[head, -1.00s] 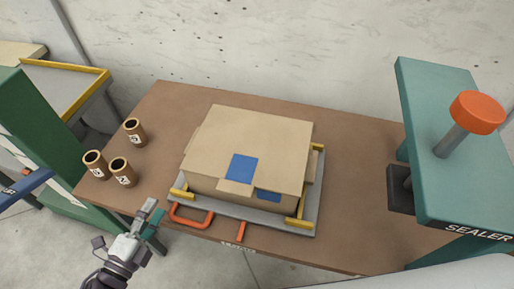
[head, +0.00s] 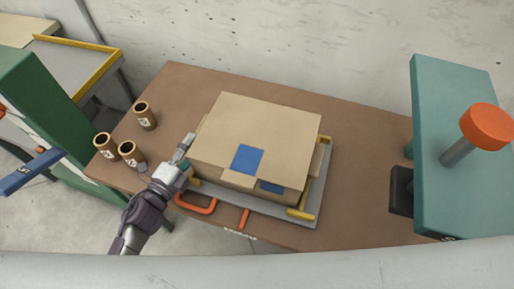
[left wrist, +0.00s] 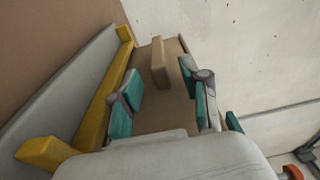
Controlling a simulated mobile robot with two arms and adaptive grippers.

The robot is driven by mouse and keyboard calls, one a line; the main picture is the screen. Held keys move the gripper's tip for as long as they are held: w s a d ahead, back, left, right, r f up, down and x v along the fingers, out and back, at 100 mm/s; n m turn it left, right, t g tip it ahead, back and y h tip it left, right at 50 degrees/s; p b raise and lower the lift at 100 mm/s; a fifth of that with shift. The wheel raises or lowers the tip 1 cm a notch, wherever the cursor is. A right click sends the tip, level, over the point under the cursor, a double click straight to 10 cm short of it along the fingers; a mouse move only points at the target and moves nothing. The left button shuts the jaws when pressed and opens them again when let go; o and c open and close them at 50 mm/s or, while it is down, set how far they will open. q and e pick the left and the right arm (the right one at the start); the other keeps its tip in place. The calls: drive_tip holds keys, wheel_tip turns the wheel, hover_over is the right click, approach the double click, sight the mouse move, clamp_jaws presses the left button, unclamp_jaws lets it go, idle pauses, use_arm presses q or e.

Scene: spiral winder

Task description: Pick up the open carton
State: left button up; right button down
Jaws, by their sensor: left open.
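The tan carton (head: 258,125) with blue patches sits on a grey tray with yellow corner guides (head: 321,190) on the brown table. Its top flaps look folded over; I cannot see inside. My left gripper (head: 185,154) is at the carton's left side, near the tray's left edge. In the left wrist view the gripper (left wrist: 160,80) is open, with teal finger pads apart. The carton's brown side (left wrist: 165,113) and a flap-like piece (left wrist: 160,62) show between and beyond the fingers. I cannot tell whether the fingers touch it. My right gripper is not in view.
Three brown cylinders (head: 131,152) stand at the table's left end, close to my left arm. A teal sealer with an orange knob (head: 486,126) stands at the right. An orange handle (head: 197,204) is at the tray's front.

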use_arm(q)
drive_tip(key=x, duration=0.2)
drive_tip(key=shift+w+d, duration=0.15)
drive_tip(key=shift+w, duration=0.2)
drive_tip(key=shift+s, duration=0.1)
clamp_jaws()
